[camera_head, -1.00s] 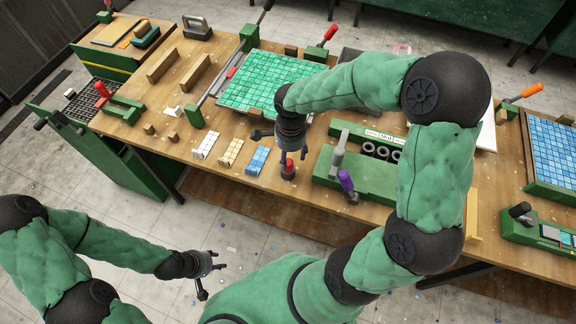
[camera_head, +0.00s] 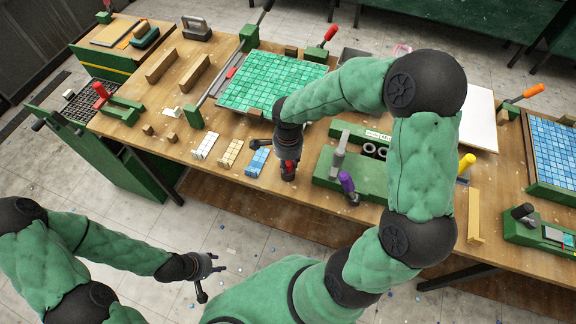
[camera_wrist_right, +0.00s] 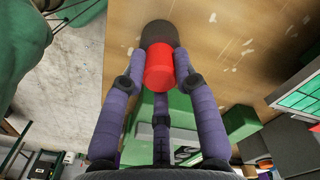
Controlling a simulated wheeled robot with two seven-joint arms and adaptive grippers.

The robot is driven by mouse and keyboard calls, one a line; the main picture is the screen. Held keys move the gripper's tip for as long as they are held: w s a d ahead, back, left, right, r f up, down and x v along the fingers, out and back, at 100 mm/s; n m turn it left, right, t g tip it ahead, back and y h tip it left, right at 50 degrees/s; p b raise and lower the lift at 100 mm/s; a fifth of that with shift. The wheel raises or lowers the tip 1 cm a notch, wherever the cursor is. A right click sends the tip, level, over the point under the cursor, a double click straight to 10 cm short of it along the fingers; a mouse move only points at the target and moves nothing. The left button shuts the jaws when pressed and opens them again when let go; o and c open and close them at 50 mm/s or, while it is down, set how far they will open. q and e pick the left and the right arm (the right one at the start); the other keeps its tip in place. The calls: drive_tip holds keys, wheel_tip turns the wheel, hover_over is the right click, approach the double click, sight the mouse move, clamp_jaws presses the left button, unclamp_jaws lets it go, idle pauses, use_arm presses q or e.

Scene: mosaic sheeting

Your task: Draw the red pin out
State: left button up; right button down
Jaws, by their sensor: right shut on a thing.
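The red pin (camera_head: 289,166) stands near the front edge of the workbench in the head view, with its lower end in a dark round base. In the right wrist view the red pin (camera_wrist_right: 160,68) is a short red cylinder between my fingers, with the dark base (camera_wrist_right: 158,34) beyond it. My right gripper (camera_head: 288,160) reaches down over the pin and is shut on it. Whether the pin has lifted from the base cannot be told. My left gripper (camera_head: 212,283) hangs open and empty over the floor, in front of the bench.
A green mosaic sheet (camera_head: 262,82) lies behind.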

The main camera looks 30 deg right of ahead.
drive_tip(key=shift+r, duration=0.55)
wheel_tip(320, 180, up, 2)
drive_tip(key=shift+r+p, duration=0.1)
drive_tip(key=shift+p, duration=0.25)
drive_tip(key=s+a+r+p, duration=0.2)
drive_tip(key=s+r, duration=0.7)
drive_tip(key=s, duration=0.5)
drive_tip(key=shift+r, duration=0.35)
drive_tip(key=shift+w, duration=0.1)
